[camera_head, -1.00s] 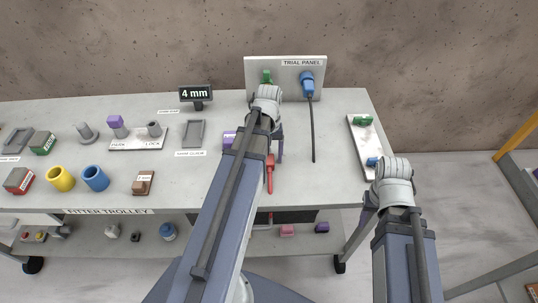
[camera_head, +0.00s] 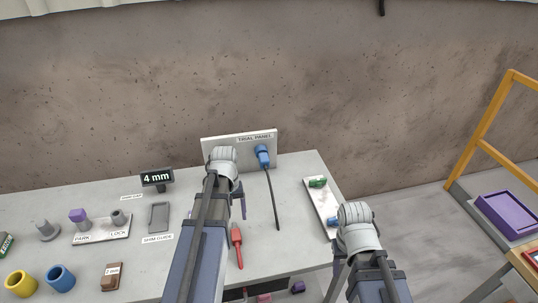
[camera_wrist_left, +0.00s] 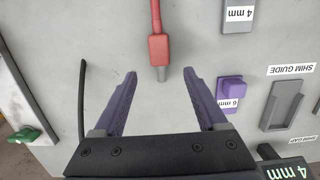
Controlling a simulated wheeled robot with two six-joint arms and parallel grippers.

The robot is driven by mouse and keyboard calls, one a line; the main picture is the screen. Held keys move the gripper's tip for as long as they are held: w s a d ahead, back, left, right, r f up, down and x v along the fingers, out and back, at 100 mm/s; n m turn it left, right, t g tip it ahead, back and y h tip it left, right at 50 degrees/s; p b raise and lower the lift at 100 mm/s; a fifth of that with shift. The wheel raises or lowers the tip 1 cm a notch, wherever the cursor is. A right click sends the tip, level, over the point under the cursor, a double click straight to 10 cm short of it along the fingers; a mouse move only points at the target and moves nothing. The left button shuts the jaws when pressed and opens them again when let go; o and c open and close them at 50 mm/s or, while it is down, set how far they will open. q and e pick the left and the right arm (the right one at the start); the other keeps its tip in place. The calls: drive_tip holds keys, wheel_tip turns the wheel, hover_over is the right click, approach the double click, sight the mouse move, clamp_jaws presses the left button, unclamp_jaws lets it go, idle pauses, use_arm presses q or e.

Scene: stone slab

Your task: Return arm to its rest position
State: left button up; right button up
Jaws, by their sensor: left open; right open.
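My left arm reaches over the bench from the bottom of the head view. Its gripper is open and empty in the left wrist view (camera_wrist_left: 160,75). The tool also lies on the bench in the head view (camera_head: 237,245), just right of my left arm. My right gripper (camera_head: 337,260) is at the bench's right edge, mostly hidden by its own wrist. It is open, and I see nothing held in it.
The trial panel (camera_head: 270,147) with a blue plug (camera_head: 262,156) and hanging cable stands close behind my left wrist. A white strip (camera_head: 316,197) with green and blue parts lies near my right wrist. A shim guide (camera_head: 158,217) and a purple block (camera_wrist_left: 230,95) are nearby.

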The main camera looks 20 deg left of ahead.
use_arm(q)
drive_tip(key=shift+d, duration=0.1)
drive_tip(key=s+d+m+y, duration=0.1)
drive_tip(key=s+d+m, duration=0.2)
drive_tip(key=d, duration=0.9)
drive_tip(key=s+d+m+t+y, duration=0.1)
drive_tip(key=s+d+m, duration=0.3)
drive_tip(key=d+m, duration=0.3)
drive_tip(key=d, duration=0.5)
drive_tip(key=shift+d, duration=0.3)
